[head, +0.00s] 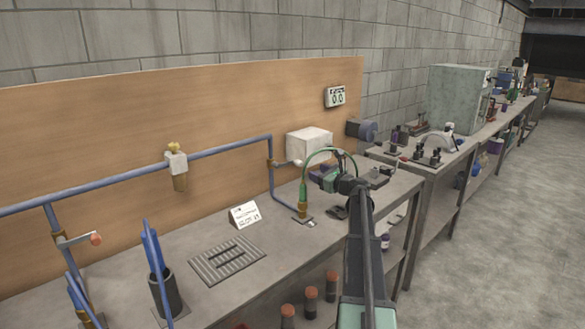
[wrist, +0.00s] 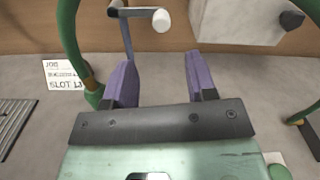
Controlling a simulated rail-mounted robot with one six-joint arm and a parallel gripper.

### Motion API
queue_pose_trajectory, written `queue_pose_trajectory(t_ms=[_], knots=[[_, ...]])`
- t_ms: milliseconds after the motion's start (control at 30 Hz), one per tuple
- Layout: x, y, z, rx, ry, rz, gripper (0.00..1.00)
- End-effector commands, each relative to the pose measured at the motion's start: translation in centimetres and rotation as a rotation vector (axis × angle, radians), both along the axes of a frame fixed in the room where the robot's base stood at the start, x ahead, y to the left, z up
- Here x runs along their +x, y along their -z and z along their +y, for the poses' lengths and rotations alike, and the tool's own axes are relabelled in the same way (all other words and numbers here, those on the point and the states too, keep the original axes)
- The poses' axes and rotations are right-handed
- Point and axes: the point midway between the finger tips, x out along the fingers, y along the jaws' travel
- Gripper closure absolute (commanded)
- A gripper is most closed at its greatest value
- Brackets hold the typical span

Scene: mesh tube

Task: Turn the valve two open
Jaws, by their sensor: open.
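A blue pipe (head: 225,149) runs along the wooden backboard and bends down to the bench. A valve lever with a pale round knob (head: 297,163) sits on its right drop, beside the white box. In the wrist view the grey lever with its white knob (wrist: 161,20) is just beyond my fingertips. My gripper (wrist: 159,62) has two purple fingers apart with nothing between them; it does not touch the lever. In the head view my gripper (head: 323,175) is to the right of this valve. Another lever with a red knob (head: 96,239) is at the left. No valve number is readable.
A white box (head: 309,144) is fixed behind my gripper. A green hose (head: 321,152) arches near it. A card (head: 244,215), a slotted grey plate (head: 228,260) and a dark cup (head: 166,293) with blue tools stand on the bench. The bench between the card and plate is clear.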

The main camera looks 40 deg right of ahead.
Motion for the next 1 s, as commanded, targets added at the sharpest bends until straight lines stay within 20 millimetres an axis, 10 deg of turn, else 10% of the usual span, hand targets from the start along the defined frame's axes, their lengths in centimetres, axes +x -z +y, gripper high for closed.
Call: queue_pose_trajectory(t_ms=[500,833,1000], knots=[[9.8,0.0,0.9,-0.001,-0.001,0.000,0.48],[10.6,0.0,1.2,-0.001,-0.001,0.000,0.48],[10.6,0.0,1.2,-0.001,-0.001,0.000,0.73]])
